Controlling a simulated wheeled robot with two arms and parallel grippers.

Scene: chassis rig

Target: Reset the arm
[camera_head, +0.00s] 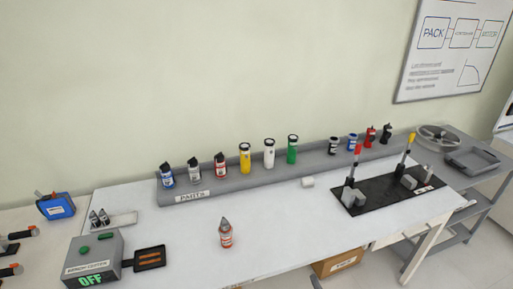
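Neither of my grippers shows in the head view, and no hand is near any object. A white workbench (285,228) fills the lower middle. On it a small red and white bottle with a grey tip (226,235) stands upright and alone near the front. A grey box with a green OFF display (93,262) stands at the front left. A black tray with orange strips (150,259) adjoins its right side.
A grey rack labelled PAINTS (210,191) holds several bottles along the back. A black plate with two upright levers (385,193) lies at the right. A blue box (56,206) stands at the left. A cardboard box (337,263) is under the bench. The bench's middle is mostly clear.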

